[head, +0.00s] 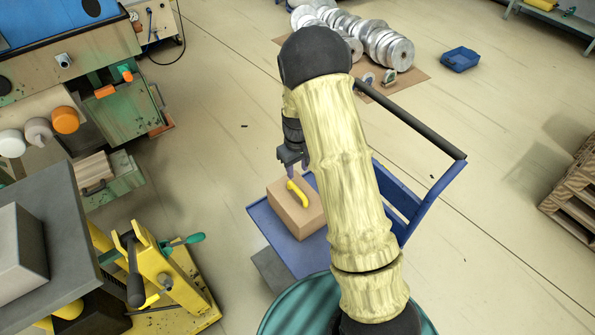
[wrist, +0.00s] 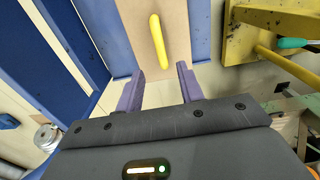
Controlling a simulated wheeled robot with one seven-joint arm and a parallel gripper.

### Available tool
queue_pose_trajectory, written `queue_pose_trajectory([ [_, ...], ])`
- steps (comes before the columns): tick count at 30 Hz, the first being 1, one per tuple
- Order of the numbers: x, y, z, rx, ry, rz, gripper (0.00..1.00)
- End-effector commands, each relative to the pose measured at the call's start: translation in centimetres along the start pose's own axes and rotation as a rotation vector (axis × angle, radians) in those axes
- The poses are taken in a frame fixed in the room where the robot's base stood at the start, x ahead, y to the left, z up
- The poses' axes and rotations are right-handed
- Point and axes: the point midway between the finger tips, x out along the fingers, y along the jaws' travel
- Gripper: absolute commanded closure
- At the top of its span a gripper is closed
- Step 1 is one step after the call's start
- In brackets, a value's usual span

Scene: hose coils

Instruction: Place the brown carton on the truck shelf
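The brown carton (head: 299,210) with a yellow handle (head: 298,193) on top sits on a blue cart shelf (head: 268,222) in the head view. In the wrist view the carton (wrist: 178,35) is at the top middle, its yellow handle (wrist: 158,40) upright in the picture. My gripper (head: 291,168) is just beyond the carton in the head view, apart from the handle. In the wrist view its two purple fingers (wrist: 160,88) are spread with nothing between them. My arm hides part of the blue cart.
A yellow machine stand (head: 165,280) with a green lever and a grey table (head: 75,215) stand at left. Silver coils (head: 365,35) lie on a brown sheet behind. A blue bin (head: 460,59) and wooden pallets (head: 575,195) are at right. Open floor lies between.

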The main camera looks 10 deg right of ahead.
Motion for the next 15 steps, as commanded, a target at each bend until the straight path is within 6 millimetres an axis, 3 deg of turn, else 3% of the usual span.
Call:
queue_pose_trajectory([
  [15,-0.37,-0.05,0.18,0.007,0.004,0.0,0.62],
])
